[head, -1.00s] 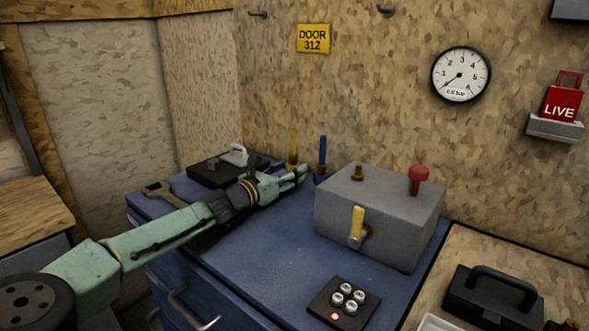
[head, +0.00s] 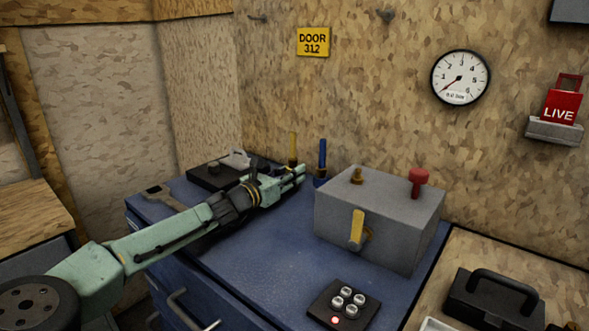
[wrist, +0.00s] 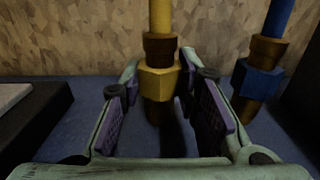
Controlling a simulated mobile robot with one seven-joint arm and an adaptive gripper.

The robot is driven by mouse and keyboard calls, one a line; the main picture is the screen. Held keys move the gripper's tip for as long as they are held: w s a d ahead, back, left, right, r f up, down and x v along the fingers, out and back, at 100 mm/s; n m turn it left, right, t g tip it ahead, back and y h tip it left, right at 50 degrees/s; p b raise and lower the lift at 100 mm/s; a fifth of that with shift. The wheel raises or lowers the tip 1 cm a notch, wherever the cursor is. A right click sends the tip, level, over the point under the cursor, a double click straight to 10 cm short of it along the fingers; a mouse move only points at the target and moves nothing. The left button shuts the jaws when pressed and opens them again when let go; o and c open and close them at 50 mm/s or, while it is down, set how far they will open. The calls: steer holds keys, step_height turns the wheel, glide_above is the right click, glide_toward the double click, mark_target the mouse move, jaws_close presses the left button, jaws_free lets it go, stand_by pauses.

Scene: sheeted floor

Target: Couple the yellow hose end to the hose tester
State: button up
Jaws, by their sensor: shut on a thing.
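The yellow hose end (wrist: 160,82) has a yellow nut and a brown collar. It stands upright between my fingers in the wrist view; the yellow hose (head: 293,148) shows at the back of the blue bench in the head view. My gripper (wrist: 163,92) is shut on this hose end. The fingers (head: 300,172) hide its lower part in the head view. The hose tester (head: 375,217) appears to be the grey box to the right, apart from my gripper. It has a brass fitting (head: 357,175) on top, a red knob (head: 419,180) and a yellow lever (head: 357,228) on its front.
A blue hose end (wrist: 256,82) stands upright close to the right of my gripper. A dark tray (head: 214,177) and a wrench (head: 160,194) lie behind and left of my arm.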

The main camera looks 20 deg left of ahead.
mark_target(291, 141)
jaws_close()
steer(key=shift+r, duration=0.1)
steer(key=shift+r+p, duration=1.2)
steer(key=shift+r, duration=1)
steer(key=shift+r+p, duration=1.15)
steer(key=shift+r, duration=0.85)
